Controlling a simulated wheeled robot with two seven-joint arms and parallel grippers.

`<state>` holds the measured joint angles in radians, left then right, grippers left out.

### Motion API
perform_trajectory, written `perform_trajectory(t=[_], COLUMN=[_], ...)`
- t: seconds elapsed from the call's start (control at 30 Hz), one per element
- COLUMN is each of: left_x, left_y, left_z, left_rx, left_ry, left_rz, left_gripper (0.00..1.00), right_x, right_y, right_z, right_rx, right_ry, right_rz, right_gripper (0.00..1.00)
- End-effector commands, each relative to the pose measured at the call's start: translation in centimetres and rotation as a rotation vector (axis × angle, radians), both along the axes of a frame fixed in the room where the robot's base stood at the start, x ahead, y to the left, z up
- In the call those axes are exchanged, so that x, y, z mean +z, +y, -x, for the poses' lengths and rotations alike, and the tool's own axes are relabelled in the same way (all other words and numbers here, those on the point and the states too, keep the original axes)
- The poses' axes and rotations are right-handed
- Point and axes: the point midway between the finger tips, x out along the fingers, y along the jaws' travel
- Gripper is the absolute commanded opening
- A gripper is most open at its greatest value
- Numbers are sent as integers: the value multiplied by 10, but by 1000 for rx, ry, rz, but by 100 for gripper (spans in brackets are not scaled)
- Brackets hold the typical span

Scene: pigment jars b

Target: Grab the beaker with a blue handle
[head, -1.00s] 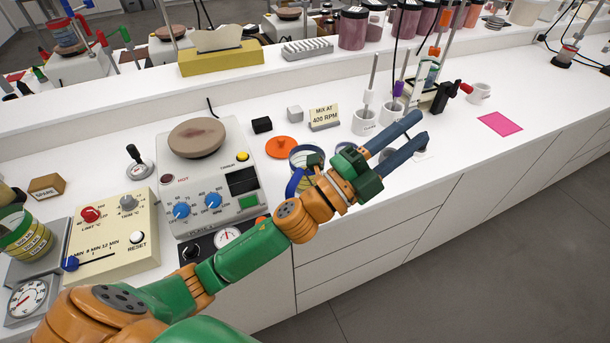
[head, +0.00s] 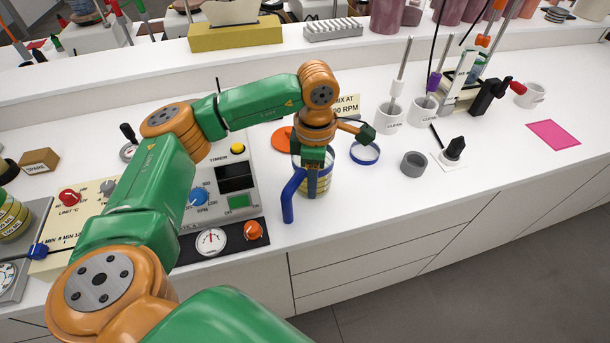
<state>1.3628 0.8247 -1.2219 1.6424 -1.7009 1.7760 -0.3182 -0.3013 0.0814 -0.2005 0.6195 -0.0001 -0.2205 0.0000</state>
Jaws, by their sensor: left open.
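The beaker (head: 325,183) stands upright near the counter's front edge, with yellowish bands on its clear wall. Its bent blue handle (head: 289,197) sticks out to the left and front. My left gripper (head: 312,188) points down at the beaker, with a dark finger overlapping its near side beside the handle. The jaws are open. The other finger is hard to make out, and I cannot tell whether either finger touches the beaker. The gripper and wrist hide much of the beaker's rim. My right gripper is not in view.
A blue ring (head: 365,153) and a grey cup (head: 413,164) stand to the right. An orange disc (head: 282,140) lies behind. The hotplate unit (head: 238,205) is close on the left. White pots (head: 390,116) with rods stand behind right. The front right counter is clear.

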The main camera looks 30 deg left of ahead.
Motion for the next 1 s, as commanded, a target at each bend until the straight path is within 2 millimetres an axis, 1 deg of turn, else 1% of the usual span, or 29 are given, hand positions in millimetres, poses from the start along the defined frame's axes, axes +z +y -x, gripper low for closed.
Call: perform_trajectory(t=[0.03, 0.1, 0.27, 0.3, 0.37, 0.4, 0.43, 0.47, 1.0], left_x=[-5, -11, -12, -12, -12, -12, -12, -12, -12], left_y=[0, 0, -1, -1, -1, -1, -1, -1, -1], left_z=[1, 1, 0, 0, 0, 0, 0, 0, 0], left_rx=[0, -1, -2, -2, -2, -2, -2, -2, -2], left_ry=[3, 1, -1, -1, -1, -1, -1, -1, 0], left_rz=[0, 0, 2, 2, 2, 2, 2, 2, 2], left_gripper=[41, 41, 41, 38, 22, 11, 3, 0, 0], right_x=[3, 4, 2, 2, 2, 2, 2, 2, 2], right_y=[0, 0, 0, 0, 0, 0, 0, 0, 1], right_z=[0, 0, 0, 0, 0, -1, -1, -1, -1], right_rx=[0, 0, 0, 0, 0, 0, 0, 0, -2], right_ry=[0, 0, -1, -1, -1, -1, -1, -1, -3], right_rz=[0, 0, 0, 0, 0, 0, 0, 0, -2], right_gripper=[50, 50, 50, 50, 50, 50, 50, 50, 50])
